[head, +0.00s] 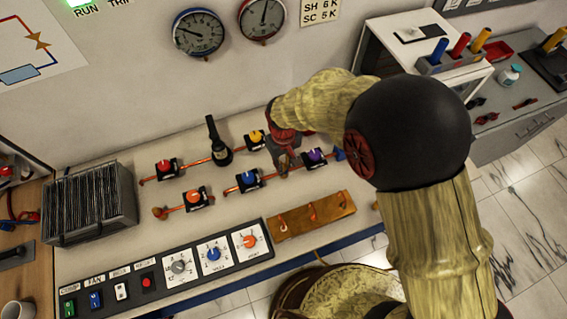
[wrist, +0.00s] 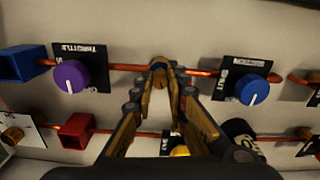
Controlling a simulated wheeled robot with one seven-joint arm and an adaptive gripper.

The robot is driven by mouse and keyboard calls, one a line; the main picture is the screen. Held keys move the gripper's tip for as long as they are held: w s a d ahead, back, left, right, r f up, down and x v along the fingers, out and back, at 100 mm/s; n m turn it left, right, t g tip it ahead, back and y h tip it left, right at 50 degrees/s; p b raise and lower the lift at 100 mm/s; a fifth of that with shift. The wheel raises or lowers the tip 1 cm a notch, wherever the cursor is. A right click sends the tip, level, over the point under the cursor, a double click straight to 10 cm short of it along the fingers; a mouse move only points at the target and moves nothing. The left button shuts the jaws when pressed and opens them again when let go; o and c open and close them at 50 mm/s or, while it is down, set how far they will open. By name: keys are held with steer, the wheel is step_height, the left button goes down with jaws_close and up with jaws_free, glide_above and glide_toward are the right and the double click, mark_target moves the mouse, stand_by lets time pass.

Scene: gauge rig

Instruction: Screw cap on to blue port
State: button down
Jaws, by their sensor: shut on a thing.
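The blue port (head: 339,153) is at the right end of the front pipe in the head view, partly beside my arm. In the wrist view the blue port (wrist: 22,63) is a square, open-mouthed blue fitting at the left. My gripper (head: 284,168) reaches down between the blue-knob and purple-knob valves. In the wrist view my gripper (wrist: 160,73) has its fingertips together on a small brass-coloured piece, seemingly the cap (wrist: 159,66). That piece is at the copper pipe line, apart from the blue port; whether it touches the pipe cannot be told.
The purple-knob valve (wrist: 71,77) lies between my fingertips and the blue port. The blue-knob valve (wrist: 252,90) is on the other side. A red port (wrist: 76,131) is nearby. An orange-brown tray (head: 335,207) and control panel (head: 130,277) line the bench front.

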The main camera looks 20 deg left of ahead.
stand_by(0.3)
steer(key=m, duration=0.5)
steer(key=shift+p, duration=0.3)
steer(key=shift+m, duration=0.3)
steer(key=m, duration=0.4)
steer(key=shift+m, duration=0.4)
steer(key=shift+m+p, duration=0.3)
steer(key=shift+m, duration=0.1)
steer(key=m, duration=0.4)
steer(key=shift+m, duration=0.4)
